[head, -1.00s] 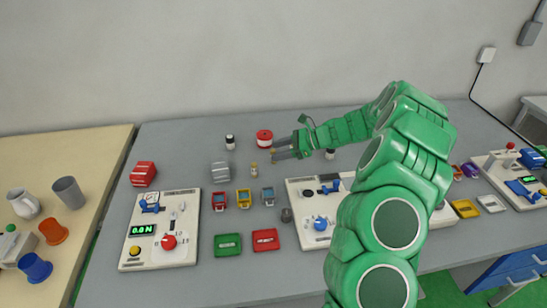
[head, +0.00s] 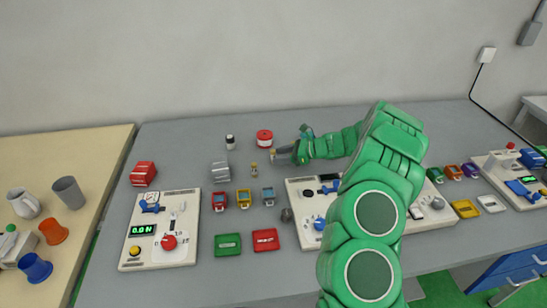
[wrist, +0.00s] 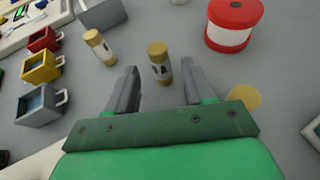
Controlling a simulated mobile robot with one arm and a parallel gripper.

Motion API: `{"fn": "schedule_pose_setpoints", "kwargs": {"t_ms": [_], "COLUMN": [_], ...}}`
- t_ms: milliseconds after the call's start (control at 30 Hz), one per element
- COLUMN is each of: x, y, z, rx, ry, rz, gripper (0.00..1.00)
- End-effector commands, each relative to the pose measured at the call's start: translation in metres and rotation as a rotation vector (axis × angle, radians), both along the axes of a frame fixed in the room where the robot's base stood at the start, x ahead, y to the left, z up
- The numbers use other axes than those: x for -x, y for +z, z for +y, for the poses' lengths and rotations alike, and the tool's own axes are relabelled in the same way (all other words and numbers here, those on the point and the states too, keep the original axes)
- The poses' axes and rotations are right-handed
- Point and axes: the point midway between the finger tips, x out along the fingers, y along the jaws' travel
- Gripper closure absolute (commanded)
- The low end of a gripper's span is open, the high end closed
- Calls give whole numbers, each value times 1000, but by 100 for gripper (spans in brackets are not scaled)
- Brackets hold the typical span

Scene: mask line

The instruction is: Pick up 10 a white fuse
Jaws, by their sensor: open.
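Two small white fuses with gold end caps stand upright on the grey bench. One fuse (wrist: 161,64) is between the fingertips of my open gripper (wrist: 158,73) in the wrist view, with a gap to each finger. The other fuse (wrist: 99,46) stands left of the left finger. In the head view the near fuse (head: 253,170) shows clearly, and the far fuse (head: 273,157) is at the tips of my gripper (head: 279,154). A yellow round thing (wrist: 244,97) shows beside the right finger, partly hidden by the gripper.
A red-and-white spool (wrist: 235,24) stands beyond the right finger. A grey box (head: 219,171) and a panel with a red knob (head: 168,242) are left of the fuses.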

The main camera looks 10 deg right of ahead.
Motion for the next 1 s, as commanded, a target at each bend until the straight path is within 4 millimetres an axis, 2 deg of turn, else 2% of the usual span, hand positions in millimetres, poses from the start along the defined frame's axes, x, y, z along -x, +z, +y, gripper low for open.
{"fn": "schedule_pose_setpoints", "kwargs": {"t_ms": [233, 500, 833, 1000], "x": [-12, -14, -14, -13], "y": [-11, -12, -12, -13], "z": [27, 30, 29, 29], "rx": [1, 1, 0, 0], "ry": [3, 2, 1, 1], "rz": [-1, -1, 0, 0], "gripper": [47, 47, 98, 100]}}
